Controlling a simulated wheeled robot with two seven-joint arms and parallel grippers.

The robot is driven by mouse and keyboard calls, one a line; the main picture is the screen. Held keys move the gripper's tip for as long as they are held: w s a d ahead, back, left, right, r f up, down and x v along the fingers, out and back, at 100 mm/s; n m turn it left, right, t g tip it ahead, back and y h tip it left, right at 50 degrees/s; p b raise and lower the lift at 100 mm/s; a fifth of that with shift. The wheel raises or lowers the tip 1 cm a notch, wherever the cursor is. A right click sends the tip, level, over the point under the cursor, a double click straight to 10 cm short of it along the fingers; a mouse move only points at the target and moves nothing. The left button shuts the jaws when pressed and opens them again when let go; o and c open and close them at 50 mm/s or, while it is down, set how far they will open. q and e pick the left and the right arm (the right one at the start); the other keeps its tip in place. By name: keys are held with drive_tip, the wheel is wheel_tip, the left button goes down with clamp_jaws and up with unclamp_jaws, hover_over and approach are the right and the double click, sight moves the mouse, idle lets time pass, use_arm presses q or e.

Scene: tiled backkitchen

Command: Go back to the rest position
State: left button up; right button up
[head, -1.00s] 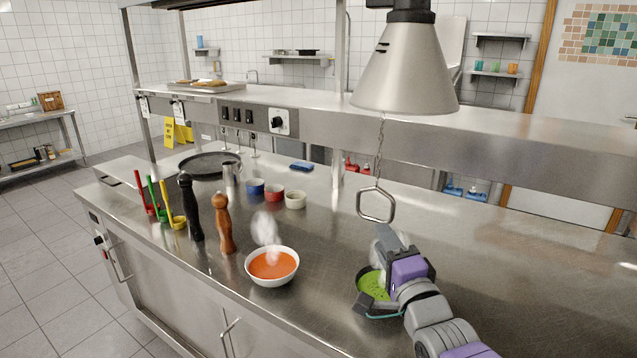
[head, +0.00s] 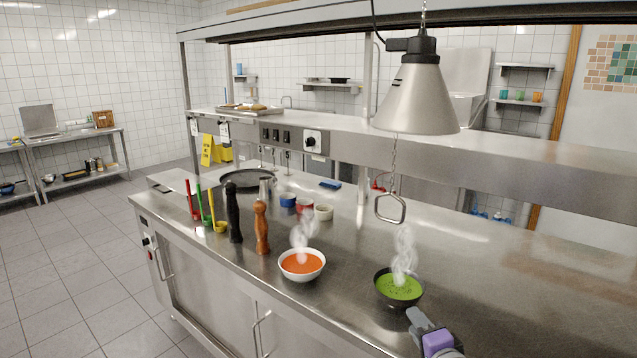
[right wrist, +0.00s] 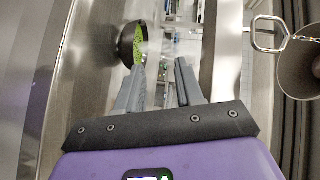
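My right gripper (head: 418,322) is at the lower right of the head view, just in front of the dark bowl of green soup (head: 399,287), which steams on the steel counter. In the right wrist view my right gripper (right wrist: 158,75) has its two grey fingers apart with nothing between them. The dark bowl (right wrist: 127,45) shows there beyond the left finger; whether that finger touches it I cannot tell. My left gripper is not in view.
A heat lamp (head: 418,100) and a hanging metal ring (head: 390,208) are above the counter (head: 480,290). A white bowl of orange soup (head: 302,265), a wooden mill (head: 261,228) and a black mill (head: 233,212) stand to the left. The counter's right side is clear.

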drive_tip(key=s+a+f+n+g+y+p, duration=0.1)
drive_tip(key=s+a+f+n+g, duration=0.15)
drive_tip(key=f, duration=0.65)
drive_tip(key=s+a+f+n+g, duration=0.1)
drive_tip(key=s+a+f+g, duration=0.15)
drive_tip(key=f, duration=0.65)
drive_tip(key=s+a+f+n+g+y+p, duration=0.1)
drive_tip(key=s+a+f+n+g, duration=0.15)
drive_tip(key=f, duration=0.75)
use_arm(q)
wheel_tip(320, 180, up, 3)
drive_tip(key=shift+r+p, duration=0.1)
drive_tip(key=shift+p, duration=0.45)
use_arm(e)
drive_tip(key=s+a+f+n+g, duration=0.1)
drive_tip(key=s+f+g, duration=0.3)
drive_tip(key=s, duration=0.5)
drive_tip(key=s+a+f+n+g, duration=0.2)
drive_tip(key=s+f+n+g, duration=0.2)
drive_tip(key=s+f, duration=0.5)
drive_tip(key=shift+s+a+f, duration=0.25)
drive_tip(key=shift+s+f, duration=0.05)
drive_tip(key=shift+s, duration=0.15)
